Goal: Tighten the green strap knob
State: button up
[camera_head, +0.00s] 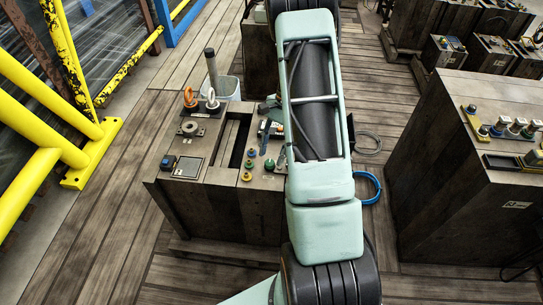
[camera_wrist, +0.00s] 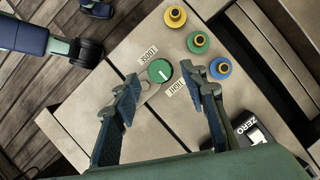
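The green strap knob (camera_wrist: 160,70) is a round green disc with a short white mark, set on the pale top of a block. A LOOSE label (camera_wrist: 148,54) lies above-left of it and a TIGHT label (camera_wrist: 174,88) below-right. I cannot tell which label the mark points at. My gripper (camera_wrist: 165,84) is open, its dark blue-green fingers apart to the left and right of the knob, with nothing between their pads clearly touched. In the head view my arm hides most of the gripper.
Yellow, green (camera_wrist: 198,42) and blue (camera_wrist: 219,67) knobs on round bases stand right of the strap knob. A dark device marked ZERO (camera_wrist: 250,130) lies lower right. In the head view, orange and white lifting eyes (camera_head: 190,97) stand on the block; yellow rails (camera_head: 50,110) are left.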

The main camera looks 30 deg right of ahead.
jog(key=v, duration=1)
jog(key=shift+r, duration=0.15)
